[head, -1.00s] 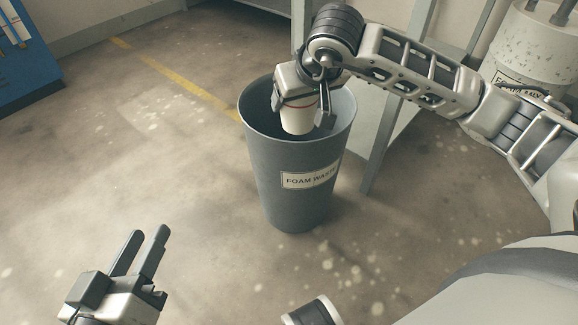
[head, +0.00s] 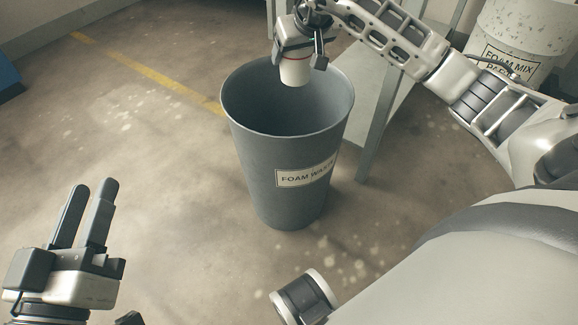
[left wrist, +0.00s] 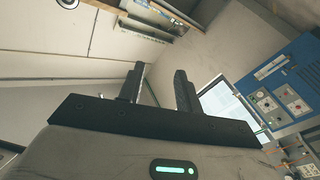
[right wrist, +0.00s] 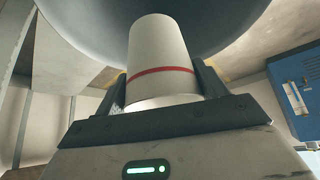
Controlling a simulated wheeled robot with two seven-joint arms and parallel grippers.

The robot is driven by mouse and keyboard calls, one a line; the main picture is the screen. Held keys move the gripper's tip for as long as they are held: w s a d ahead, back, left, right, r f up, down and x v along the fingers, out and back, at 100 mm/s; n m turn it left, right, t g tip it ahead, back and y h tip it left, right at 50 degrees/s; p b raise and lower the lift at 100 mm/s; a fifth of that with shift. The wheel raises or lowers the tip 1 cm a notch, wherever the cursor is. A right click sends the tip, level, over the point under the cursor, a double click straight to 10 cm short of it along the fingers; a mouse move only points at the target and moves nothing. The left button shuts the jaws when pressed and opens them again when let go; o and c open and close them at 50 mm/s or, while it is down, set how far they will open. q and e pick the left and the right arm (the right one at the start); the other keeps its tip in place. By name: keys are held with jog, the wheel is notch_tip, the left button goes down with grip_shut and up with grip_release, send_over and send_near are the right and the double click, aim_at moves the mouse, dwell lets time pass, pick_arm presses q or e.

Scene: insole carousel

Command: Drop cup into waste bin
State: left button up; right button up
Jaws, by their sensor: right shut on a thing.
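The white cup (head: 295,73) with a red band is held in my right gripper (head: 298,60), near the back rim of the bin's opening in the head view. How high it is above the bin is hard to tell. In the right wrist view the cup (right wrist: 160,55) stands between the fingers of my right gripper (right wrist: 160,85). The grey waste bin (head: 262,165), labelled FOAM WASTE, stands upright on the floor. My left gripper (head: 89,190) is empty at the lower left, its fingers apart. They also show apart in the left wrist view (left wrist: 159,78).
A metal-legged stand (head: 379,110) is close behind and right of the bin. A pale drum (head: 515,35) labelled FOAM MIX is at the upper right. A yellow line (head: 150,73) crosses the floor. Floor left of the bin is clear.

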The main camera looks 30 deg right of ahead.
pick_arm(q)
jog(key=shift+w+a+r+m+t+h+b, duration=0.1)
jog(key=shift+w+r+m+t+h+b, duration=0.15)
jog(key=shift+r+m+t, duration=0.3)
jog(key=shift+w+a+r+m+t+h+b, duration=0.15)
jog(key=shift+r+m+t+h, duration=0.15)
jog(key=shift+r, duration=0.4)
pick_arm(e)
jog(key=shift+f, duration=0.65)
jog(key=o, duration=1)
jog(key=shift+o, duration=0.2)
jog(key=shift+s+r, duration=0.15)
jog(key=shift+r, duration=0.2)
pick_arm(q)
notch_tip(320, 180, down, 6)
jog(key=s+n+g+y+p, duration=0.2)
jog(key=g+p, duration=0.2)
jog(key=p, duration=0.1)
jog(key=shift+s+d+y+p, duration=0.2)
jog(key=shift+d+y+p, duration=0.05)
jog(key=shift+y+p, duration=0.1)
pick_arm(e)
jog(key=v, duration=1.5)
pick_arm(q)
jog(key=shift+n, duration=0.25)
pick_arm(e)
jog(key=shift+a, duration=0.1)
